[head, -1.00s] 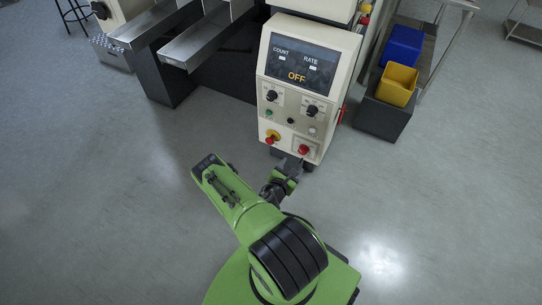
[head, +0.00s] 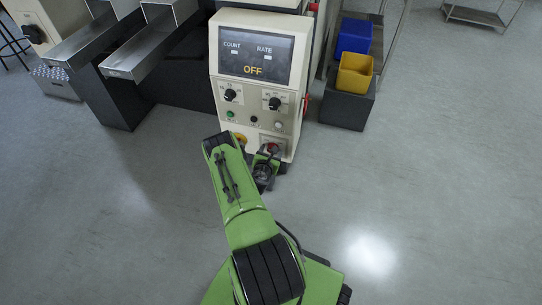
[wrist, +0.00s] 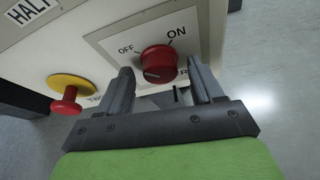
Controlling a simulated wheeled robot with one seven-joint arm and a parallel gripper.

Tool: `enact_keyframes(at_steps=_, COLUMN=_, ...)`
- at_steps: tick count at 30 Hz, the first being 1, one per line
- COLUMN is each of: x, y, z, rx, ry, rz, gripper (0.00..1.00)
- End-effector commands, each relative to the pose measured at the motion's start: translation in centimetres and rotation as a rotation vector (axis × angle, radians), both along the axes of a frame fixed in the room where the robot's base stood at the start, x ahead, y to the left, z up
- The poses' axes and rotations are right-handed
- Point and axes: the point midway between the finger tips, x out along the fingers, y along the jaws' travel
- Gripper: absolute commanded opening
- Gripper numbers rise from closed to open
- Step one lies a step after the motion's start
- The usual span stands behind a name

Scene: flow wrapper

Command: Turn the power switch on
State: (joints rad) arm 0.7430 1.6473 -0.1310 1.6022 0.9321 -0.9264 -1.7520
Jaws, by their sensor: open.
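The power switch is a red round knob (wrist: 158,62) on a pale plate (wrist: 112,38) marked OFF at its left and ON at its upper right. A pale mark on its face lies toward the lower left. My gripper (wrist: 160,70) is open, with one finger on each side of the knob; I cannot tell whether either touches it. In the head view my gripper (head: 268,158) is at the lower right of the machine's front panel and largely covers the knob. The machine's display (head: 256,56) reads OFF.
A red mushroom button on a yellow base (wrist: 70,92) sits left of the knob, close to my left finger. Dials (head: 231,96) and small buttons are higher on the panel. Metal chutes (head: 130,62) stand left; blue (head: 354,36) and yellow bins (head: 355,72) stand right. The near floor is clear.

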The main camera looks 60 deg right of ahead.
Motion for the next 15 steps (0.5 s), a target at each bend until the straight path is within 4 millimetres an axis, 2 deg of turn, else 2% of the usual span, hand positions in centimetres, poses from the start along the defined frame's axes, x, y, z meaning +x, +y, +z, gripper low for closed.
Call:
enact_keyframes(at_steps=9, x=0.11, y=-0.44, z=-0.11, rx=0.000, ry=0.003, rz=0.001, gripper=0.66)
enact_keyframes(at_steps=15, x=0.09, y=-0.42, z=-0.12, rx=0.000, ry=0.003, rz=0.001, gripper=0.35)
